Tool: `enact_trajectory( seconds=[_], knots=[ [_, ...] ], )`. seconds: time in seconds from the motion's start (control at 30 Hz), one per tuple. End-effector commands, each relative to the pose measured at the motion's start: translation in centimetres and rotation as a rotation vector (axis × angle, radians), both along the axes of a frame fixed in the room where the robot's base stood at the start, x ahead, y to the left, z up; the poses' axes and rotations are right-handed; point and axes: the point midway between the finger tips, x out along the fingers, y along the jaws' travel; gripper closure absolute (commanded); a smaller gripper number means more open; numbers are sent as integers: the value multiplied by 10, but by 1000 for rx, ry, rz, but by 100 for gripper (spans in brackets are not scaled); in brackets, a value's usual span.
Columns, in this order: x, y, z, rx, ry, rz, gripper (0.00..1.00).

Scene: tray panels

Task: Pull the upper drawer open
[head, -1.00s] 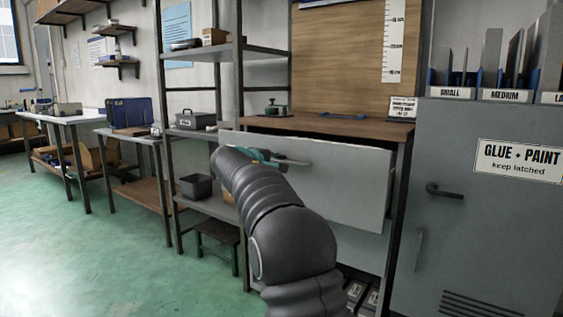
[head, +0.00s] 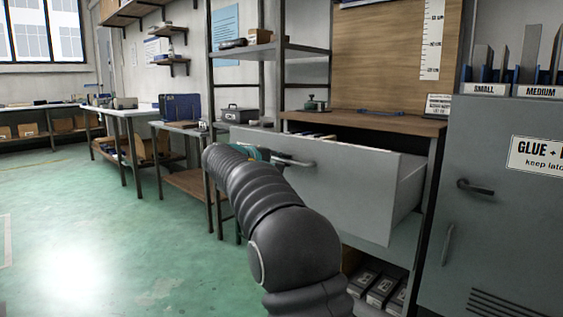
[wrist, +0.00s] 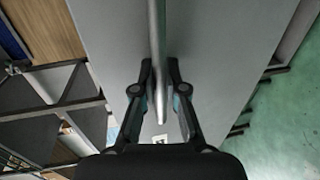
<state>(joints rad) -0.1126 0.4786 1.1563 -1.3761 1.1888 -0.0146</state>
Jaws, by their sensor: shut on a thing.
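The upper drawer (head: 345,188) is a grey drawer under a wooden bench top, and it stands well out from the cabinet. Its side wall and some contents at its top edge show in the head view. Its bar handle (head: 294,161) is on the front. In the wrist view the handle (wrist: 157,45) runs down between the two fingers. My gripper (wrist: 160,92) is shut on the handle. In the head view my own dark arm hides most of the gripper (head: 262,154) and part of the drawer front.
Below the drawer are several boxes (head: 383,290) in an open space. A grey latched cabinet (head: 500,215) stands close on the right. A metal shelf rack (head: 270,52) and side tables (head: 178,128) stand to the left. The green floor (head: 90,230) on the left is clear.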

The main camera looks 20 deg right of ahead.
Motion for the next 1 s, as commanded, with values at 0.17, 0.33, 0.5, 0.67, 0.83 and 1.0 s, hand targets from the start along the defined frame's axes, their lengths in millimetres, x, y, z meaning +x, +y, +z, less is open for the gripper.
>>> enact_trajectory(
  seconds=[0.17,0.33,0.5,0.67,0.83,1.0],
  knots=[
    [-2,-1,-1,1,1,-8,100],
    [-3,-1,-1,0,1,-10,100],
    [-3,-1,-1,0,1,-10,100],
    [-3,-1,0,0,1,-9,63],
    [-3,0,0,0,1,-8,63],
    [-4,2,0,0,0,-7,63]
  ],
)
